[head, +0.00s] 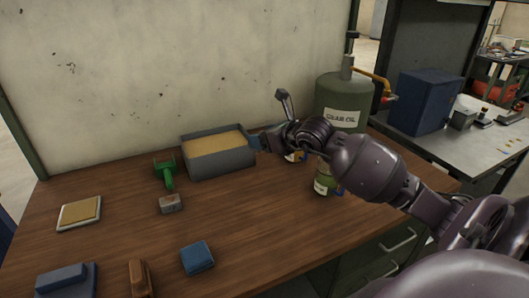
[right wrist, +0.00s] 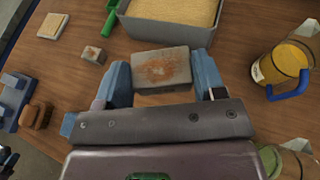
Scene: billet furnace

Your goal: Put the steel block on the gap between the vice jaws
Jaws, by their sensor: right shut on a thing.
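My right gripper (head: 268,140) is raised over the bench near the sand-filled tray. In the right wrist view its blue fingers (right wrist: 163,78) are shut on a grey steel block (right wrist: 162,66) with a rusty patch on top. In the head view the held block is hidden behind the gripper. A blue-grey piece that looks like the vice (head: 66,281) stands at the near left, cut off by the picture's edge. It also shows at the left of the wrist view (right wrist: 12,104). Its jaw gap is not clear. My left gripper is not in view.
A smaller grey block (head: 170,204), green scoop (head: 165,172), sand tray (head: 220,170), pad (head: 80,213), brown piece (head: 139,277) and blue block (head: 197,257) are on the bench. A green oil can (head: 340,92) stands at the back right. The bench's middle is clear.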

